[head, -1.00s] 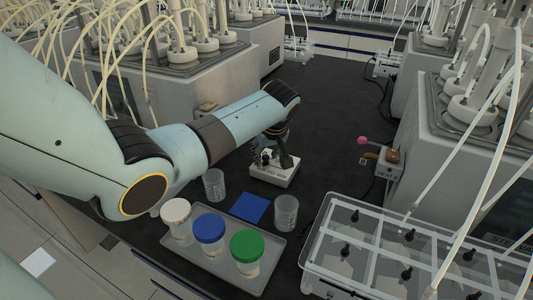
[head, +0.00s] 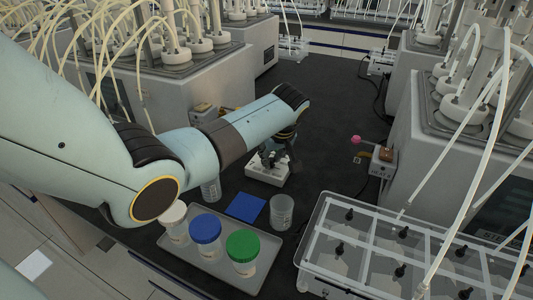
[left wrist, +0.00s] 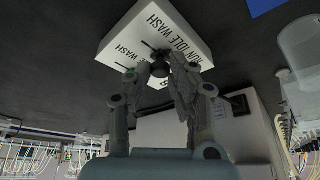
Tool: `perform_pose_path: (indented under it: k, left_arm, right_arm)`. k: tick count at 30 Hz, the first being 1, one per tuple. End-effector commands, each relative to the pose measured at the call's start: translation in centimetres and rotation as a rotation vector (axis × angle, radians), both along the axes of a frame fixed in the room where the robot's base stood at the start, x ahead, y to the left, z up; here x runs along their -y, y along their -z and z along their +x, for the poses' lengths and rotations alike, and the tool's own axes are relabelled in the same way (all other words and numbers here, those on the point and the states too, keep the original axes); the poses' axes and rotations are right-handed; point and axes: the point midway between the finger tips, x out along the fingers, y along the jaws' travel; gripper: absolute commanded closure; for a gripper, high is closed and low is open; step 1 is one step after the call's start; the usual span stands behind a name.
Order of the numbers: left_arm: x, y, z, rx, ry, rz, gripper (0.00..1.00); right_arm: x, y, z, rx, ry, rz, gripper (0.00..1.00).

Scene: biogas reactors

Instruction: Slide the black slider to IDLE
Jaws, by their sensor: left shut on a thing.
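A white control box (head: 268,172) stands on the dark bench in the middle of the head view. In the left wrist view the box (left wrist: 140,28) is at the top, with RUN, IDLE and WASH lettered along it. The black slider (left wrist: 160,69) is a small dark knob on the box. My left gripper (head: 274,160) is over the box, pointing down. In the left wrist view its fingertips (left wrist: 161,68) are closed around the slider. The fingers partly hide the knob, so I cannot tell exactly which label it stands at. My right gripper is out of view.
Below the box lie a blue mat (head: 245,207) and a clear beaker (head: 281,213). A tray (head: 212,270) holds lidded jars. Reactors line both sides.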

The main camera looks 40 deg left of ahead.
Motion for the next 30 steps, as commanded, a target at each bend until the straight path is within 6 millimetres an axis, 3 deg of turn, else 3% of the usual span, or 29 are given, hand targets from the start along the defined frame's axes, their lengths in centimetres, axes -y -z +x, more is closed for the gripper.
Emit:
perform_pose_path:
  k: [3, 4, 9, 20, 23, 30]
  left_arm:
    - [-0.1, 0.0, 0.0, 0.002, 0.0, 0.001, 1.0]
    - [-0.1, 0.0, 0.0, 0.002, 0.0, 0.001, 0.78]
    - [-0.1, 0.0, 0.0, 0.002, 0.0, 0.001, 0.57]
    - [0.2, -0.6, 0.0, 0.003, 0.001, 0.002, 0.57]
    - [0.7, -1.9, -0.3, 0.004, 0.001, 0.001, 0.57]
    - [2.5, -7.0, -1.2, 0.005, 0.001, 0.002, 0.57]
  right_arm:
    - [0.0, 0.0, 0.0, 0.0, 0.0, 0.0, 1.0]
    - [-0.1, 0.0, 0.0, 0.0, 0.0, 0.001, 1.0]
    - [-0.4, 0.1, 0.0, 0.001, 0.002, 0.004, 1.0]
    - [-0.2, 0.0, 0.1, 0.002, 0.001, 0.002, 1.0]
    - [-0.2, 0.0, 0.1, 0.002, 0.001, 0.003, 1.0]
    - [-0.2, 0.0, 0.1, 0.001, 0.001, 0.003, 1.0]
